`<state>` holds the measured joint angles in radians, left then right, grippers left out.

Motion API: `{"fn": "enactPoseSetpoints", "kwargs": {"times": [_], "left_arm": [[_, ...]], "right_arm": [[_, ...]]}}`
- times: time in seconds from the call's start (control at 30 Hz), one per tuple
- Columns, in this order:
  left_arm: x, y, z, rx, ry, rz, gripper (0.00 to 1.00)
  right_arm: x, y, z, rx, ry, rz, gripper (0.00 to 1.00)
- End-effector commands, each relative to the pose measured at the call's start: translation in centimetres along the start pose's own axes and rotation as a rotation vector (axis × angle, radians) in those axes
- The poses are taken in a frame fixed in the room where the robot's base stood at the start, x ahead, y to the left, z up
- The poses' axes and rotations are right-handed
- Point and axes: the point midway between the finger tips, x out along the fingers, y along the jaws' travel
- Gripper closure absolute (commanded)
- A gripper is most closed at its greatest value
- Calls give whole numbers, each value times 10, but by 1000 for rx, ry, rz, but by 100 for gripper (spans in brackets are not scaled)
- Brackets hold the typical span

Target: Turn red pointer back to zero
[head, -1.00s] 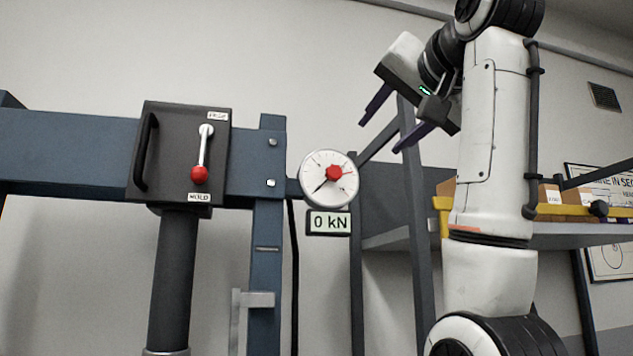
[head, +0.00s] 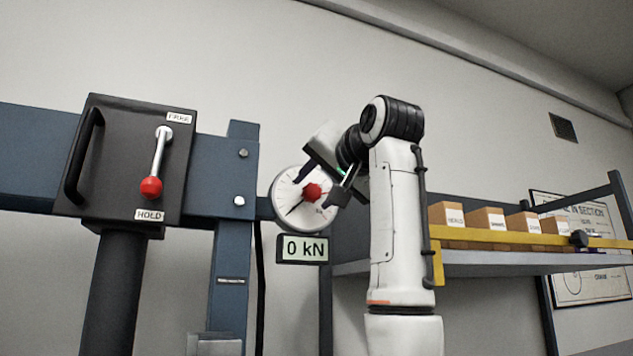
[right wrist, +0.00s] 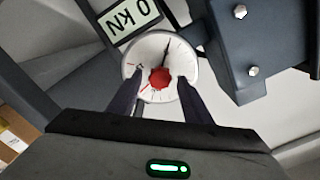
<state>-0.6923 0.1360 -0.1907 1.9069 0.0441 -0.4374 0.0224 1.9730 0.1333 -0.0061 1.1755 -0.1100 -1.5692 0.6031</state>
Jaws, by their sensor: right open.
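The round white gauge (head: 284,192) hangs on the blue press frame, above a "0 kN" display (head: 302,249). Its red knob (head: 312,192) sits at the dial's middle; part of the dial is hidden by my right gripper in the head view. A black needle points to the lower left there. My right gripper (head: 318,182) is open in front of the gauge. In the right wrist view the red knob (right wrist: 160,78) lies between the two dark fingers (right wrist: 160,88), with gaps on both sides. Whether the fingertips touch the dial cannot be told. The left gripper is out of view.
A black box (head: 112,150) with a red-tipped lever (head: 152,186) between FREE and HOLD labels stands left of the gauge. A shelf with a yellow rail (head: 510,237) and cardboard boxes (head: 484,221) is at right.

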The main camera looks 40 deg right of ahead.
Motion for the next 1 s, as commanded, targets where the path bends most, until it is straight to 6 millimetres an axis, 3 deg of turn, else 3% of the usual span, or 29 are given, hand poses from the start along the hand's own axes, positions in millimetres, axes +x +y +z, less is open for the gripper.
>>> {"fn": "enactPoseSetpoints", "kwargs": {"times": [0.33,0.6,1.0], "left_arm": [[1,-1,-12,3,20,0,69],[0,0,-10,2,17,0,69],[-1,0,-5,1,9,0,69]], "right_arm": [[6,1,0,0,0,0,55],[5,0,0,0,0,1,96],[5,1,0,-84,2,2,96]]}}
